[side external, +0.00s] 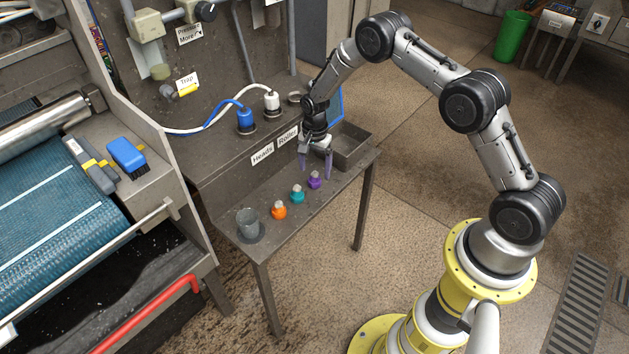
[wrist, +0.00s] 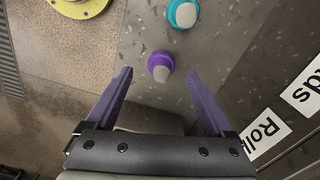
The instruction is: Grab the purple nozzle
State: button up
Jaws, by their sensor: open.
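The purple nozzle (side external: 314,180) stands on the grey metal table, the last in a row with a teal nozzle (side external: 297,194) and an orange nozzle (side external: 279,211). My gripper (side external: 316,172) is open and empty, its purple fingers pointing down close to the purple nozzle. In the wrist view, the purple nozzle (wrist: 161,66) shows with its pale tip, just beyond the open fingertips (wrist: 158,72) and roughly midway between them. The teal nozzle (wrist: 183,13) is farther away at the top edge. The exact height of the fingers above the table is hard to tell.
A grey cup (side external: 248,222) stands at the table's near left end. A metal tray (side external: 352,150) is at the far right end, behind my gripper. Blue (side external: 245,118) and white (side external: 272,103) hose connectors stand on the raised ledge behind, above the labels.

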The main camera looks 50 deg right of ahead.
aim_at(314, 175)
jog(key=shift+w+f, duration=0.15)
jog(key=shift+f, duration=2.2)
grip_shut()
